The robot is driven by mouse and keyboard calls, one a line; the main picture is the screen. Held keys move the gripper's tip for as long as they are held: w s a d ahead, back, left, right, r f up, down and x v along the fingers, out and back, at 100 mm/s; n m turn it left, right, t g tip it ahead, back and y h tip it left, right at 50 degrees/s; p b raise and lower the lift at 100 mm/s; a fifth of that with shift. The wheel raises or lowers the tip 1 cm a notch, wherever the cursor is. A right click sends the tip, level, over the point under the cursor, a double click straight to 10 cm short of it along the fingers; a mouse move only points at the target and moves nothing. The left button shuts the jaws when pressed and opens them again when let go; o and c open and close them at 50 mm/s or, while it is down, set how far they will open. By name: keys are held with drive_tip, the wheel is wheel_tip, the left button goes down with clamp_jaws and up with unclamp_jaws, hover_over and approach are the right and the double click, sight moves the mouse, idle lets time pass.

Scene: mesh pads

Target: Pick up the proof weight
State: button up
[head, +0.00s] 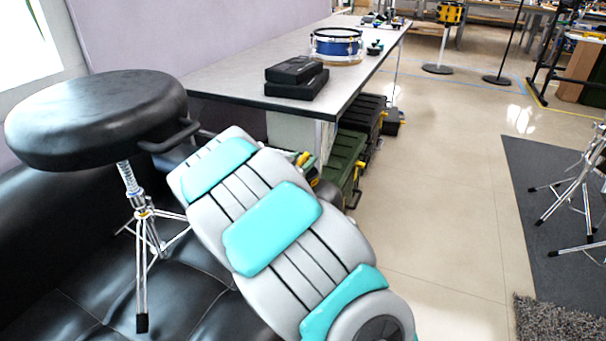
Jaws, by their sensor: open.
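I cannot make out the proof weight for certain. A small dark object with a knob-like top (375,47) stands on the long table (228,81), just right of a blue drum (337,46); it is too small to tell whether it is the weight. My grey arm with teal pads crosses the middle of the head view and runs out at the bottom edge.
Two stacked black cases (296,77) lie on the table's near part. Green and black crates (343,165) stand under it. A black stool (97,115) and a black sofa (60,235) are at left.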

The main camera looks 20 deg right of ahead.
drive_tip(key=shift+c, duration=0.2)
clamp_jaws()
idle(0.3)
idle(1.0)
